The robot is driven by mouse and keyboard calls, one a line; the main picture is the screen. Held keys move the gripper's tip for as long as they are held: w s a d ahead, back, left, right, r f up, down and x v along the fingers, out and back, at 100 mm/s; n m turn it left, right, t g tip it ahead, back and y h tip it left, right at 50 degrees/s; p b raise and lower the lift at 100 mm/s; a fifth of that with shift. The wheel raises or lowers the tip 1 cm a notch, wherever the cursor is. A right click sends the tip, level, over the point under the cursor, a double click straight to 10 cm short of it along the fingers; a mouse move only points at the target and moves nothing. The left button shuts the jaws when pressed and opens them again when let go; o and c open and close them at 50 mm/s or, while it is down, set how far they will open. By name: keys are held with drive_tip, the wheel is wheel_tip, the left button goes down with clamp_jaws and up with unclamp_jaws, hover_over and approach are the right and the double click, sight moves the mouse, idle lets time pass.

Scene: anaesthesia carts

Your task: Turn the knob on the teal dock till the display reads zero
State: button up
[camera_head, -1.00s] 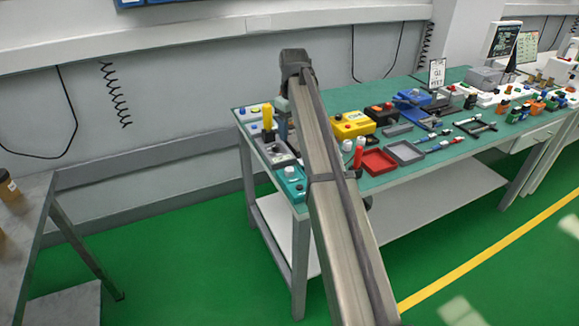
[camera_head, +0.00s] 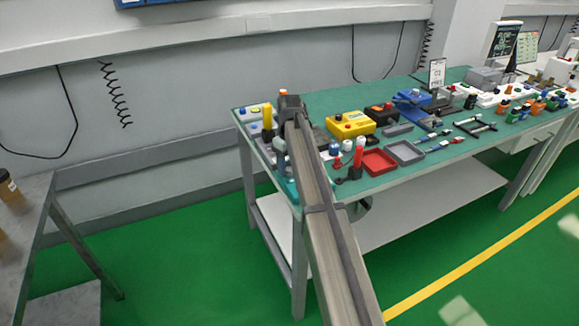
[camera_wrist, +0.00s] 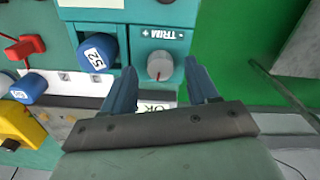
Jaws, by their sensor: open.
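The teal dock (camera_wrist: 165,38) is at the top middle of the wrist view, with "TRIM" and plus and minus marks printed on it. Its round grey knob (camera_wrist: 160,66) has a short red mark near its lower edge. My gripper (camera_wrist: 159,70) is open, with one blue finger on each side of the knob and a visible gap to each. A white panel reading "OK" (camera_wrist: 153,107) is partly hidden behind my gripper; I see no readable number on a display. In the head view a little of the dock (camera_head: 291,188) shows beside my arm, which hides the knob.
A blue cylinder labelled 52 (camera_wrist: 97,53) stands close left of my gripper, with another blue cylinder (camera_wrist: 28,88) beyond. A yellow box (camera_head: 350,124), a red tray (camera_head: 379,161) and a grey tray (camera_head: 405,152) are on the table. Green floor lies right of the dock.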

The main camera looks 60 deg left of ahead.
drive_tip(key=shift+f, duration=0.6)
drive_tip(key=c, duration=1)
drive_tip(key=shift+c, duration=0.2)
